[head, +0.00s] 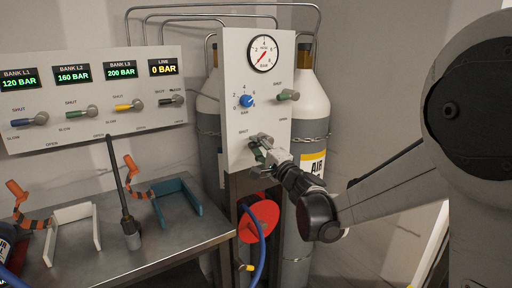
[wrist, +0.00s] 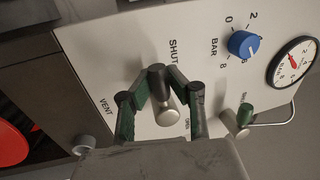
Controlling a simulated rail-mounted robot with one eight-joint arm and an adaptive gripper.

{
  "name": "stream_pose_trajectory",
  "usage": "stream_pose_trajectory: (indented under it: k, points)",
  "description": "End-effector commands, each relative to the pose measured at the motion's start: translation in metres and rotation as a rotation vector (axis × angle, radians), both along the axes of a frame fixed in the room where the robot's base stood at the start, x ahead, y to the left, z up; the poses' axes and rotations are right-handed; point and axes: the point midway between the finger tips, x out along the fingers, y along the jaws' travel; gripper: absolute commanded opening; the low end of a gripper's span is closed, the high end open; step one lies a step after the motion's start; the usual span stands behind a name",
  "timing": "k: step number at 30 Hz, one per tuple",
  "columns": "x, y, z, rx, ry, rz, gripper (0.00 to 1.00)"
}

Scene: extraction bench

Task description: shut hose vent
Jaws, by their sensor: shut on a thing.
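The hose vent valve (wrist: 168,113) is on the lower part of the white panel (head: 237,128), with a silver hub and a dark lever. VENT and SHUT labels show beside it in the wrist view; another label is partly hidden by a finger. My gripper (head: 261,149) reaches it from the lower right in the head view. In the wrist view my gripper (wrist: 160,108) has its green-padded fingers around the valve, shut on the vent lever. The fingers partly hide the lever, so its exact angle is unclear.
Above the vent valve are a green-handled valve (head: 288,95), a blue knob (head: 246,101) and a round gauge (head: 263,54). Gas cylinders (head: 312,115) stand behind. A red hose reel (head: 259,218) sits below. A metal bench (head: 185,235) with tools is at left.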

Motion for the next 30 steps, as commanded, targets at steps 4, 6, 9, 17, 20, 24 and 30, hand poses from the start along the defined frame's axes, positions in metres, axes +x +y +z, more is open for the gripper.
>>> stream_pose_trajectory:
  k: [4, 6, 9, 17, 20, 24, 30]
  points:
    - [-0.0002, 0.0004, 0.0016, 0.019, 0.013, 0.001, 0.0]
    - [-0.0001, 0.0003, 0.0019, 0.023, 0.016, 0.001, 0.0]
    - [-0.0001, 0.0003, 0.0021, 0.026, 0.018, 0.001, 0.0]
    - [0.0001, 0.0002, 0.0022, 0.026, 0.017, 0.001, 0.0]
    - [0.0001, 0.0002, 0.0021, 0.026, 0.017, 0.001, 0.26]
    - [0.0, 0.0, 0.0019, 0.025, 0.017, 0.0, 0.39]
    - [-0.0002, -0.0001, 0.0017, 0.024, 0.017, 0.0, 0.39]
